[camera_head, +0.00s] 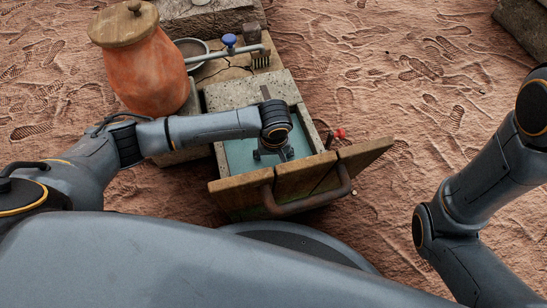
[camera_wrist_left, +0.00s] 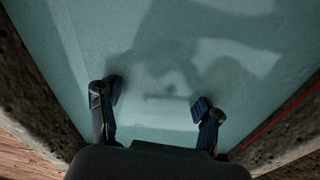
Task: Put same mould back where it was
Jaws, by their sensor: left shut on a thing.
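My left gripper (camera_head: 275,150) reaches down into a stone trough (camera_head: 311,128) with a flat blue-green surface (camera_head: 240,155) inside it. In the left wrist view the two fingers of my left gripper (camera_wrist_left: 157,98) stand apart over that surface, with a faint, darker shape between them. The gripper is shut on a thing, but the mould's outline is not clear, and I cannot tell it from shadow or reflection. My right arm shows at the right, with its gripper out of the picture.
A wooden front with a curved handle (camera_head: 310,201) closes the trough's near side. A red tap (camera_head: 338,133) sits at its right. An orange clay jar (camera_head: 140,72) with a wooden lid and a pipe with a blue valve (camera_head: 229,40) stand behind. Bare mud ground lies right.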

